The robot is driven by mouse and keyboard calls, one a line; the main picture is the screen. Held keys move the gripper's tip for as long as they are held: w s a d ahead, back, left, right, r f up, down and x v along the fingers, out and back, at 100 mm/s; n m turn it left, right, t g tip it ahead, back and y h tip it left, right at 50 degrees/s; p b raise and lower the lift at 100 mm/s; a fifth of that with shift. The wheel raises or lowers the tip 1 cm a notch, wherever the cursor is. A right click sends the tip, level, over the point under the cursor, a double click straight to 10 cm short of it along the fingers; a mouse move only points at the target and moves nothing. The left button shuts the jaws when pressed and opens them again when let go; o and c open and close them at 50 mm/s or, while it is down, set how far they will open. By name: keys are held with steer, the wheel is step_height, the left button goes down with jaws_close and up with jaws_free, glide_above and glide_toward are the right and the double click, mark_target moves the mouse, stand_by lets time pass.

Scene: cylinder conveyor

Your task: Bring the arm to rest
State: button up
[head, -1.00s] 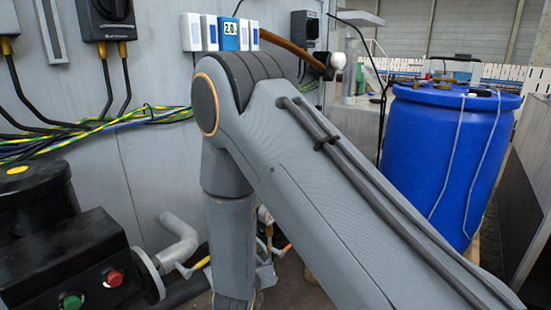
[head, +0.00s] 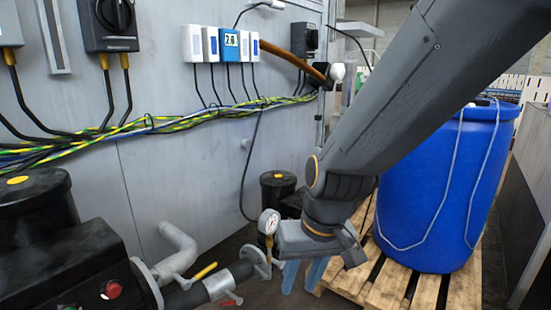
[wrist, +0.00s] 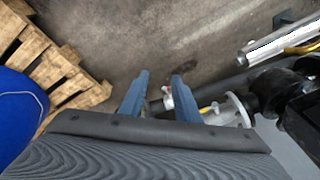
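My gripper (head: 303,276) hangs low in the middle of the head view, at the end of my grey arm. Its two blue fingers point downward, beside the pressure gauge and left of the wooden pallet. In the wrist view the fingers of my gripper (wrist: 160,84) are spread apart, with nothing held between them. Floor and part of the pipework show beyond the tips.
A blue barrel (head: 440,190) stands on the pallet (head: 390,284) at right. A gauge (head: 269,222) and pipe fittings (head: 220,284) lie close left of my gripper. Bare floor (wrist: 160,35) is visible in the wrist view. Cables (head: 190,120) run along the wall.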

steer(key=s+d+r+g+h, duration=0.1)
steer(key=s+d+r, duration=0.1)
steer(key=s+d, duration=0.15)
steer(key=s+d+r+g, duration=0.1)
steer(key=s+d+r, duration=0.15)
steer(key=s, duration=0.25)
steer(key=d+r+m+p, duration=0.2)
steer(key=d+r+p, duration=0.4)
steer(key=p, duration=0.8)
steer(key=shift+w+d+m+h+p, duration=0.2)
steer(key=shift+d+m+h+p, duration=0.15)
steer(key=shift+d, duration=0.9)
